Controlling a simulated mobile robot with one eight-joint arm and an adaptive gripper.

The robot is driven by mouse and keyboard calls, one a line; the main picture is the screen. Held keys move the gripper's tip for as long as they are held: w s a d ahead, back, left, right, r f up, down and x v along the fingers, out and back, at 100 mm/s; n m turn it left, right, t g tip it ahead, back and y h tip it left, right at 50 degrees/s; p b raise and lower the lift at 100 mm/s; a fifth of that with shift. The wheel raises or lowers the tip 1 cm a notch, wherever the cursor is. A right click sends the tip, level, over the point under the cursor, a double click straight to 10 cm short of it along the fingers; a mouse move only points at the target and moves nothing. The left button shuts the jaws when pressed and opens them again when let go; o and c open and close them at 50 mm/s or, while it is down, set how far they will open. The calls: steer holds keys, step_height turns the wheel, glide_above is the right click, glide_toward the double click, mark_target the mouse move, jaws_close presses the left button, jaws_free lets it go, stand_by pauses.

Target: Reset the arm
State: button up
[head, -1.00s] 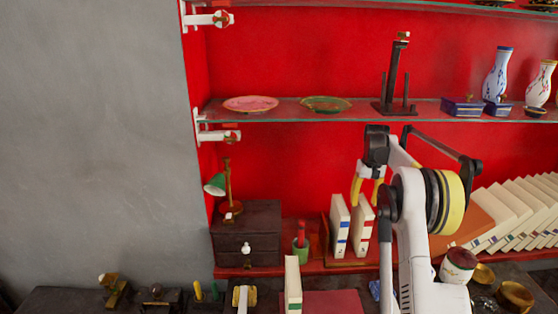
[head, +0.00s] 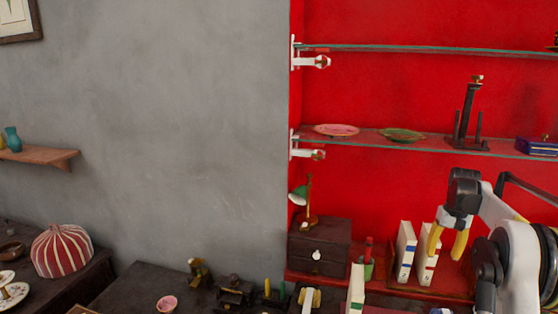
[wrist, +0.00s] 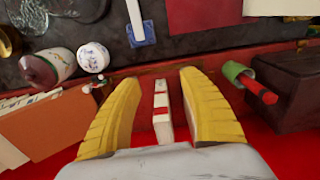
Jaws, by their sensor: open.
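My gripper (head: 448,240) is at the right of the head view, in front of the red-backed shelf. Its yellow fingers point down and are apart, with nothing held between them. In the wrist view the two yellow fingers (wrist: 160,108) stand wide apart. A white book (wrist: 162,100) shows beyond the gap between them. In the head view, white books (head: 405,250) stand upright beside and behind the fingers. My white arm reaches in from the lower right.
A dark drawer box (head: 318,250) with a green lamp (head: 301,195) stands left of a green cup (head: 365,266). A glass shelf (head: 430,143) with plates runs above. A red striped dome (head: 65,250) stands far left. Bare grey wall (head: 170,140) fills the middle.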

steer(key=s+a+r+t+b, duration=0.1)
steer(key=s+a+r, duration=0.3)
steer(key=a, duration=0.3)
steer(key=s+a+r+n+t+b, duration=0.1)
steer(key=s+a+r+b, duration=0.1)
steer(key=s+a+r, duration=0.3)
steer(key=s+a+r+t+b, duration=0.1)
steer(key=s+a+r, duration=0.15)
steer(key=a, duration=0.55)
steer(key=s+a+f+t+b, duration=0.1)
steer(key=s+a+f, duration=0.2)
steer(key=s, duration=0.4)
steer(key=s+a+f+n+t+b, duration=0.1)
steer(key=s+a+f, duration=0.3)
steer(key=s, duration=0.4)
steer(key=s+a+f+t+b, duration=0.1)
steer(key=s+a+f, duration=0.3)
steer(key=s, duration=0.3)
steer(key=shift+s+a+f+n+t+b, duration=0.15)
steer(key=shift+a+n+t+b, duration=0.25)
steer(key=shift+a, duration=0.3)
